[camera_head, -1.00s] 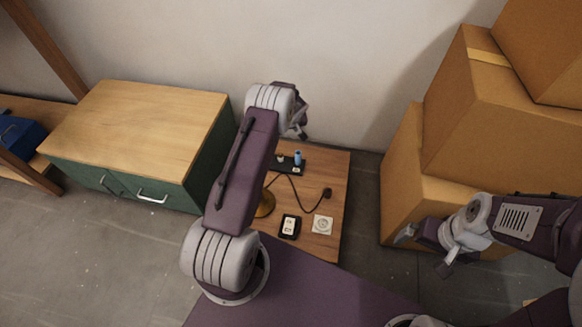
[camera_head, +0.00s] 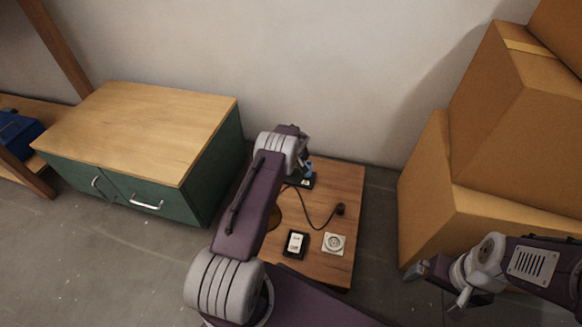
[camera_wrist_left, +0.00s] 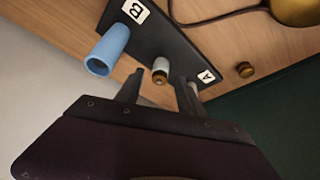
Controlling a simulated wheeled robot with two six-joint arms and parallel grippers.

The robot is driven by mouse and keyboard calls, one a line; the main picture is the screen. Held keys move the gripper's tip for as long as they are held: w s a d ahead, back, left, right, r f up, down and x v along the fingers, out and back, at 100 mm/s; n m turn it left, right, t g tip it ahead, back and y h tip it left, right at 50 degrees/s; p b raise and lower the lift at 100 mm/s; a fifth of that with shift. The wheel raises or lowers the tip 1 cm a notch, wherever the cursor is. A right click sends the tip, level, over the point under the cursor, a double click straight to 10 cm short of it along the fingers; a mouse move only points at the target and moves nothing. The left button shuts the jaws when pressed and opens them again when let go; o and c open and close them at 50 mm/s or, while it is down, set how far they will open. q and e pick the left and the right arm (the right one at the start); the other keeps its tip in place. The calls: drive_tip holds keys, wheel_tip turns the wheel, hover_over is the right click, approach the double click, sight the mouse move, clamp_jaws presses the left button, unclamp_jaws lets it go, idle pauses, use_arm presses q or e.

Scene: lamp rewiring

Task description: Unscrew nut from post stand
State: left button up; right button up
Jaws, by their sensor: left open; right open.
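The black post stand (camera_wrist_left: 180,45) carries a light blue cylinder (camera_wrist_left: 107,50) at label B. A short pale post with a brass-coloured end (camera_wrist_left: 160,72), possibly the nut, stands in the middle. Another pale post near label A is partly hidden by a finger. My left gripper (camera_wrist_left: 158,88) is open, its fingers on either side of the middle post; contact cannot be told. In the head view, my left arm covers much of the stand (camera_head: 306,182). My right gripper (camera_head: 440,284) is open and empty, right of the small table.
A small brass knob (camera_wrist_left: 245,70) lies beside the stand. The wooden table (camera_head: 338,184) also holds a black-framed switch (camera_head: 296,244), a white socket (camera_head: 334,243) and a corded plug (camera_head: 340,209). A green cabinet (camera_head: 215,165) stands left, cardboard boxes (camera_head: 490,225) right.

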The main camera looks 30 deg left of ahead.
use_arm(q)
drive_tip(key=shift+f, duration=0.1)
clamp_jaws()
drive_tip(key=shift+c, duration=0.2)
unclamp_jaws()
drive_tip(key=shift+s+a+r+m+p, duration=0.1)
drive_tip(key=shift+a+r+m+p, duration=0.15)
drive_tip(key=shift+m+p, duration=0.45)
drive_tip(key=shift+m+t+h+p, duration=0.3)
drive_tip(key=shift+m+h+p, duration=0.1)
drive_tip(key=shift+m, duration=0.2)
drive_tip(key=m, duration=0.1)
drive_tip(key=m+h, duration=0.1)
drive_tip(key=shift+a+f+m+t, duration=0.15)
drive_tip(key=shift+f+m+t, duration=0.15)
drive_tip(key=shift+m, duration=0.1)
drive_tip(key=shift+a+f+m+h+b, duration=0.1)
drive_tip(key=shift+m+h+b, duration=0.2)
drive_tip(key=shift+m+b, duration=0.5)
drive_tip(key=shift+m, duration=0.6)
